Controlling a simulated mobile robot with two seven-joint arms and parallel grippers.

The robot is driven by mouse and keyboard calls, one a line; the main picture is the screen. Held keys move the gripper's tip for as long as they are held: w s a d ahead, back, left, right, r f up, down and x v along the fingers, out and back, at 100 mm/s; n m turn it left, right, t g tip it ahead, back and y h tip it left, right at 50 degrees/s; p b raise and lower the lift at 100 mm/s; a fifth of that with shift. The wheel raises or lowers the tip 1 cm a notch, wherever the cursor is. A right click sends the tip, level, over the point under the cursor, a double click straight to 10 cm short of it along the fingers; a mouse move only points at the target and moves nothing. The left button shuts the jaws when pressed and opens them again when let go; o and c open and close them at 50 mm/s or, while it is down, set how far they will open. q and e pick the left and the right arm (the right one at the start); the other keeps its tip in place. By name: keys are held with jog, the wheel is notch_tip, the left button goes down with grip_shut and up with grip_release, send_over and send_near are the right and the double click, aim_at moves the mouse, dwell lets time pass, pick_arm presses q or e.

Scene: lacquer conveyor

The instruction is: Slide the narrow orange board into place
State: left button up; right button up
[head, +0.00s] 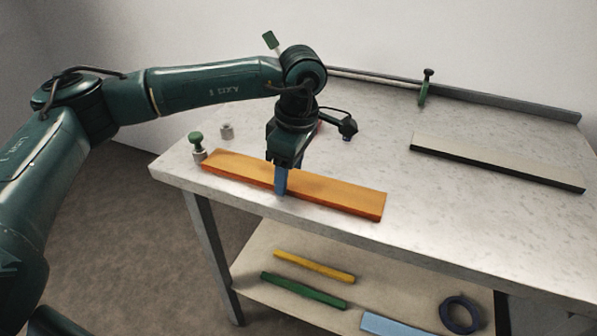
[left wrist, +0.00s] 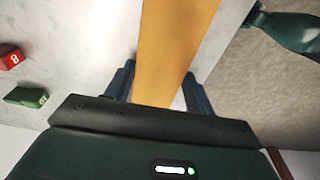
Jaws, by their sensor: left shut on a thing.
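The narrow orange board (head: 335,193) lies flat near the front left edge of the table, running from the green-knobbed post toward the lower right. My left gripper (head: 281,182) points down over the middle of the board and is shut on it, one blue finger showing at its front side. In the left wrist view the board (left wrist: 172,50) runs between the two blue fingers (left wrist: 158,90). The board's underside is hidden. My right gripper is not in view.
A green-knobbed post (head: 197,145) and a small grey cylinder (head: 227,131) stand at the left. A long pale board (head: 495,162) lies at the right. A rail with a green clamp (head: 424,88) runs along the back. The shelf below holds coloured bars and a dark ring (head: 460,315).

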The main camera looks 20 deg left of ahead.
pick_arm(q)
jog(key=o, duration=1.2)
